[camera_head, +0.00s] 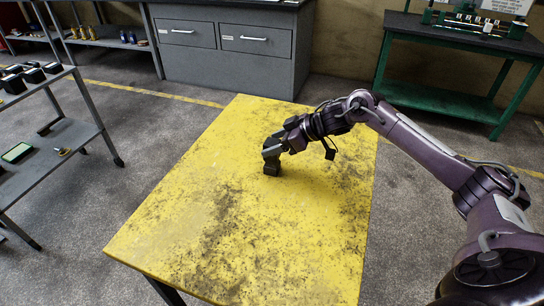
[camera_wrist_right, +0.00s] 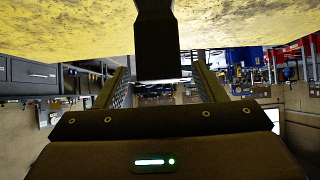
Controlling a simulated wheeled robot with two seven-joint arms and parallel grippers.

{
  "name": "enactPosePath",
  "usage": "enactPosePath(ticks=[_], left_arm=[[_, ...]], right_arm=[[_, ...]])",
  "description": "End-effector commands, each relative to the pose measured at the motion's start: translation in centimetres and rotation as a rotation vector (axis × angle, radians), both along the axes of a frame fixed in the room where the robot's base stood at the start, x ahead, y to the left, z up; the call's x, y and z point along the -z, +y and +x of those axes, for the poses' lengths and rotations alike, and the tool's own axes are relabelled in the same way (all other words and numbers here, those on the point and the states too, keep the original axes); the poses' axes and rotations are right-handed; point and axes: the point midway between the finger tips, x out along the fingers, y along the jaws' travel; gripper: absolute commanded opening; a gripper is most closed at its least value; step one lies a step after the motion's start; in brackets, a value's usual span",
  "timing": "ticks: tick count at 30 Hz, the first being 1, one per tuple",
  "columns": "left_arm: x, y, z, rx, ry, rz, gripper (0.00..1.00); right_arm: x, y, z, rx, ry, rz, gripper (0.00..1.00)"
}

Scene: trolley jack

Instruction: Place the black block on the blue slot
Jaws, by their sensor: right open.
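The black block (camera_head: 271,169) is on the yellow table, close to its middle. My right gripper (camera_head: 272,153) is right at it, reaching in from the right. In the right wrist view the block (camera_wrist_right: 156,45) shows large and dark against the table surface, in line with the gap between the two spread fingers of the right gripper (camera_wrist_right: 163,82). The gripper is open; whether a finger touches the block cannot be told. I cannot make out a blue slot in either view. My left gripper is not in view.
The yellow table (camera_head: 230,230) is stained, and otherwise bare. A grey shelf (camera_head: 62,143) with small items stands at left, a grey drawer cabinet (camera_head: 235,68) behind, and a green-framed bench (camera_head: 440,93) at back right. Grey floor separates them.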

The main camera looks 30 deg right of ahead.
Motion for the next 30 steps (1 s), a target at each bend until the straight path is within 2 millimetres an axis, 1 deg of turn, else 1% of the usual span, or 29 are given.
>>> enactPosePath(ticks=[1, 3, 6, 14, 17, 27, 29, 30], left_arm=[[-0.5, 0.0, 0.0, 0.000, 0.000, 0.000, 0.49], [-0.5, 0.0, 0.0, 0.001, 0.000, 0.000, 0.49], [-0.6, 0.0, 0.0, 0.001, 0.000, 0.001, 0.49], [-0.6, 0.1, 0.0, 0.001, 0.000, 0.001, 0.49], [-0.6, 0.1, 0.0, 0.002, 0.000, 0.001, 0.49], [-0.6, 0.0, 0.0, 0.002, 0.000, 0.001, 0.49], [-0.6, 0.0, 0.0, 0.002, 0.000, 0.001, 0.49], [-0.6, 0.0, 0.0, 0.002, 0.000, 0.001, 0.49]], right_arm=[[0.1, 0.6, 0.6, -0.001, -0.001, 0.003, 0.64], [0.9, 1.1, 1.2, 0.001, 0.001, 0.003, 0.64], [1.5, 1.6, 1.8, 0.000, 0.000, 0.002, 0.64], [1.8, 1.7, 1.9, 0.001, 0.000, 0.000, 0.64], [1.8, 1.7, 1.9, 0.001, 0.000, 0.000, 0.53], [1.8, 1.7, 1.9, 0.001, 0.000, 0.000, 0.09], [1.8, 1.7, 1.9, 0.001, 0.000, 0.000, 0.01], [1.8, 1.7, 1.9, 0.001, 0.000, 0.000, 0.00]])
